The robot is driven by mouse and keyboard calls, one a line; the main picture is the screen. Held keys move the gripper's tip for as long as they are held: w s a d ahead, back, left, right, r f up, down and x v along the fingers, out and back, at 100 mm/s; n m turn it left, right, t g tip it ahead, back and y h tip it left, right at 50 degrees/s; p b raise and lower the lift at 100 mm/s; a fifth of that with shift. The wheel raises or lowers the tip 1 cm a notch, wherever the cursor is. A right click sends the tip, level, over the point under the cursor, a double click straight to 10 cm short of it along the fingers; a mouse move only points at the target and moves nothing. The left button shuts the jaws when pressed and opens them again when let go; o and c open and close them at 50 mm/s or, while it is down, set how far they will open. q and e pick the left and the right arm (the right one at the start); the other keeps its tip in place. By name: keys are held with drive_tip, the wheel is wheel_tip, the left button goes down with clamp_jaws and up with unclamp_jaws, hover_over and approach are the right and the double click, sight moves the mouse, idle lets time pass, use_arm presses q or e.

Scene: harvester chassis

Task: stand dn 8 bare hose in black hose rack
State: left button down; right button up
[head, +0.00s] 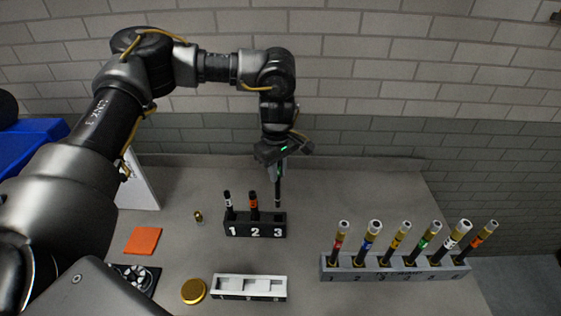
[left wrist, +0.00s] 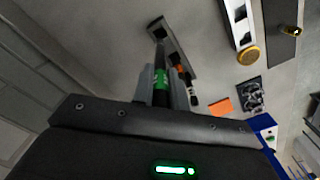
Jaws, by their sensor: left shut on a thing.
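My left gripper (head: 279,172) is shut on a black hose (head: 278,192), held upright. In the left wrist view the same hose (left wrist: 160,92) shows a green band between the fingers. The black hose rack (head: 255,230) is marked 1, 2, 3. The lower end of the held hose is over or at place 3; I cannot tell whether it has entered the hole. A white-banded hose (head: 228,203) stands in place 1 and an orange-banded hose (head: 253,203) in place 2. My right gripper is not in view.
A grey rack (head: 395,273) at right holds several hoses with metal ends and coloured bands. A white numbered tray (head: 249,288), a gold disc (head: 193,291), an orange pad (head: 142,241) and a small brass fitting (head: 198,216) lie around. The bench behind the black rack is clear.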

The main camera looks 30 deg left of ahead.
use_arm(q)
wheel_tip(320, 180, down, 5)
drive_tip(key=b, duration=0.3)
drive_tip(key=shift+r, duration=0.1)
idle(0.4)
drive_tip(key=shift+s+d, duration=0.1)
idle(0.3)
idle(0.5)
